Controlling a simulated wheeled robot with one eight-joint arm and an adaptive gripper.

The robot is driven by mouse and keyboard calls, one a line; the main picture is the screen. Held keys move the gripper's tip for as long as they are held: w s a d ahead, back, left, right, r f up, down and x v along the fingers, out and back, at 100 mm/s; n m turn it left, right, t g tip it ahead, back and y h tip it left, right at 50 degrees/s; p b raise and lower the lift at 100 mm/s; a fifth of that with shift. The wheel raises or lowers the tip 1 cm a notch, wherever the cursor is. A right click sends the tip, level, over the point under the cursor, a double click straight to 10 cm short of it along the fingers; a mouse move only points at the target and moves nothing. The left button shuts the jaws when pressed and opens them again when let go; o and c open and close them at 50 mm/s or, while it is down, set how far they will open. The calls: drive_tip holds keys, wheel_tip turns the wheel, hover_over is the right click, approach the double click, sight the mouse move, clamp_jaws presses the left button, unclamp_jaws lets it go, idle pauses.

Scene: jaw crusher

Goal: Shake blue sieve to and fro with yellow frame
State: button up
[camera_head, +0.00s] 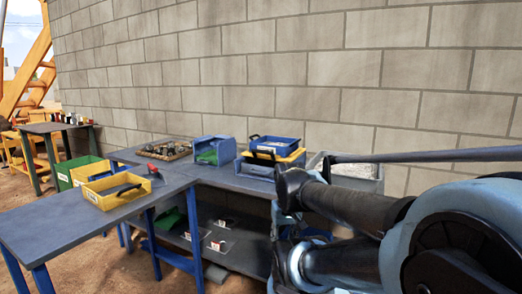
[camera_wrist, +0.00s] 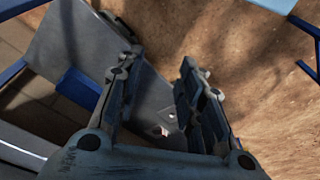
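The blue sieve (camera_head: 276,144) is a shallow blue tray with a dark handle at its left. It sits on top of the yellow frame (camera_head: 292,158), on the back table against the wall. The frame appears to rest on a blue box, and it has a dark handle at its front. My arm reaches in from the right in the head view, to the right of and in front of the sieve. My gripper (camera_wrist: 158,78) points down in the wrist view, its fingers apart with nothing between them. The sieve and frame are not in the wrist view.
A grey bin of pale material (camera_head: 356,176) stands right of the frame, partly behind my arm. A blue box (camera_head: 212,150) and a tray of dark rocks (camera_head: 164,150) are to the left. A yellow bin (camera_head: 116,192) sits on the front table (camera_head: 60,226). A lower shelf (camera_head: 236,246) lies beneath.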

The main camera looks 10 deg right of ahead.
drive_tip(key=w+r+n, duration=0.2)
drive_tip(key=w+r, duration=0.6)
drive_tip(key=r, duration=0.2)
drive_tip(key=w+r+n, duration=0.3)
drive_tip(key=w+r, duration=0.5)
drive_tip(key=r, duration=0.3)
drive_tip(key=w+a+r+n, duration=0.1)
drive_tip(key=w+r+n, duration=0.1)
drive_tip(key=w+r, duration=0.45)
drive_tip(key=w+a+r+n+h, duration=0.15)
drive_tip(key=w+r, duration=0.25)
drive_tip(key=w, duration=0.6)
drive_tip(key=w+r+n, duration=0.2)
drive_tip(key=w+r, duration=0.3)
drive_tip(key=w, duration=0.3)
drive_tip(key=x, duration=1.7)
drive_tip(key=shift+s+a+f, duration=0.15)
drive_tip(key=shift+s+a, duration=0.05)
drive_tip(key=shift+s, duration=0.2)
clamp_jaws()
